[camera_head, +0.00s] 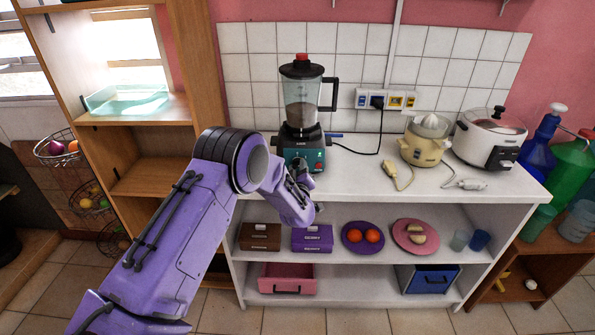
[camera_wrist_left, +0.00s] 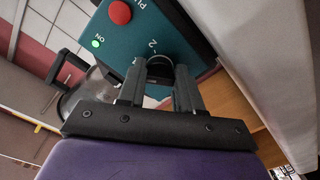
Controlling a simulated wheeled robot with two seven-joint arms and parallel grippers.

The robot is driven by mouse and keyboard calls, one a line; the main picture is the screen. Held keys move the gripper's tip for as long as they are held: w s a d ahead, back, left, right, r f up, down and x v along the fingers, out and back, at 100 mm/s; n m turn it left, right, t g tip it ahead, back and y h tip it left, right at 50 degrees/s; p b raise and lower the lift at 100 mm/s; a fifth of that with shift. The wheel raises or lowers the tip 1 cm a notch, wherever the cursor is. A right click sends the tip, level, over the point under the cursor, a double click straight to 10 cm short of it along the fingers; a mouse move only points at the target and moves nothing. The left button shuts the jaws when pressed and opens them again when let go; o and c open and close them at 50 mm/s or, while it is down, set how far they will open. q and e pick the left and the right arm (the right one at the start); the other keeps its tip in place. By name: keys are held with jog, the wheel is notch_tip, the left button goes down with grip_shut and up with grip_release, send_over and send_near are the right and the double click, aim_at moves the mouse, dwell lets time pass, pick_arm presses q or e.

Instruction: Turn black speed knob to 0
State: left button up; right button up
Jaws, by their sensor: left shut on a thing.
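A blender (camera_head: 301,105) with a teal base stands on the white counter, its jar upright and its plug in the wall outlet. In the left wrist view the teal base (camera_wrist_left: 140,45) shows a red button (camera_wrist_left: 120,13), a lit green switch (camera_wrist_left: 97,41) and printed speed numbers. The black speed knob (camera_wrist_left: 160,66) is between the fingertips of my left gripper (camera_wrist_left: 160,78), which is shut on it. In the head view my left gripper (camera_head: 300,178) is at the front of the base. The knob's pointer is hidden, so its setting cannot be read. My right gripper is not in view.
To the right on the counter (camera_head: 365,180) stand a yellow juicer (camera_head: 424,143) and a white rice cooker (camera_head: 488,138), with two loose plugs in front. Boxes, plates and cups fill the shelf below. A wooden shelf (camera_head: 150,180) stands at left.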

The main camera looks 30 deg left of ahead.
pick_arm(q)
jog(key=n+b, duration=0.1)
jog(key=n, duration=0.1)
jog(key=n+b, duration=0.3)
jog(key=n, duration=0.1)
jog(key=shift+f, duration=0.25)
jog(key=n+b, duration=0.3)
jog(key=shift+r+n, duration=0.1)
jog(key=shift+n, duration=0.2)
jog(key=shift+r+n+b, duration=0.15)
jog(key=shift+n+b, duration=0.45)
jog(key=shift+n, duration=0.1)
jog(key=shift+d, duration=0.1)
jog(key=o, duration=1)
jog(key=shift+r, duration=0.1)
jog(key=shift+o, duration=0.2)
jog(key=shift+s, duration=0.1)
jog(key=b+v, duration=0.1)
jog(key=v, duration=0.9)
jog(key=shift+s+b, duration=0.25)
jog(key=shift+b, duration=0.1)
